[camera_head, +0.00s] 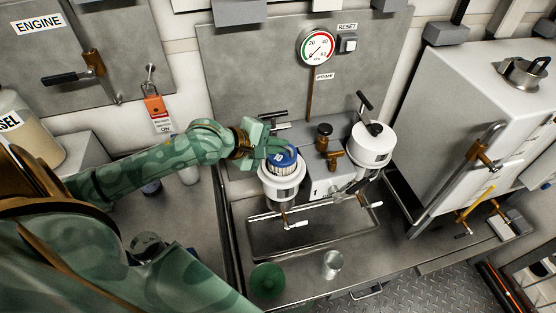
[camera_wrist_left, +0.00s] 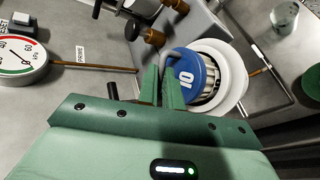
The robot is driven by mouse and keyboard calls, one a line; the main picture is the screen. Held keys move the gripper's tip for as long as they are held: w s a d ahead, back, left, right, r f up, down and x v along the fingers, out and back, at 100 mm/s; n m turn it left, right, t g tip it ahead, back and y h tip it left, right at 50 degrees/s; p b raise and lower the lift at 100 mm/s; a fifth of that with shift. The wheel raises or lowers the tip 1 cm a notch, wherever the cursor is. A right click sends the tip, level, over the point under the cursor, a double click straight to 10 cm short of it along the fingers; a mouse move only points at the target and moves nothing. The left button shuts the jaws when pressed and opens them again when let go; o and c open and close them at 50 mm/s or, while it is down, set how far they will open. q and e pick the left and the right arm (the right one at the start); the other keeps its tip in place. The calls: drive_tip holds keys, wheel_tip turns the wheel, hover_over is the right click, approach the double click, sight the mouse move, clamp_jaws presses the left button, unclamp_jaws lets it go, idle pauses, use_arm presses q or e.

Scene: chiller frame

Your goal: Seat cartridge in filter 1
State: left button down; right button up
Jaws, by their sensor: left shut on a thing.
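The cartridge has a blue cap marked 10 (camera_head: 283,158) and a pale pleated body. My left gripper (camera_head: 272,150) is shut on it at the cap; the fingers (camera_wrist_left: 164,86) show against the blue cap (camera_wrist_left: 187,76) in the left wrist view. The cartridge is over the open mouth of the white filter 1 housing (camera_head: 281,190), next to a plate marked 1. Its pleats (camera_wrist_left: 211,78) show inside the white rim (camera_wrist_left: 238,76) in the wrist view. Its lower end is hidden, so I cannot tell how deep it sits. My right gripper is not in view.
A second white filter (camera_head: 371,150) with a black handle stands to the right, with brass fittings (camera_head: 323,133) between. A metal tray (camera_head: 310,235) lies below. A green round object (camera_head: 267,280) and a metal cup (camera_head: 332,263) stand on the front counter. A gauge (camera_head: 317,46) hangs behind.

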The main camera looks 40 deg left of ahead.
sight(269, 159)
use_arm(q)
wheel_tip(269, 159, down, 5)
drive_tip(key=shift+r+b, duration=0.1)
drive_tip(key=shift+b, duration=0.95)
drive_tip(key=shift+r, duration=0.15)
drive_tip(key=c, duration=1.6)
unclamp_jaws()
drive_tip(key=shift+o, duration=0.2)
drive_tip(key=p+v, duration=0.5)
drive_tip(key=v, duration=0.7)
drive_tip(key=shift+p, duration=0.3)
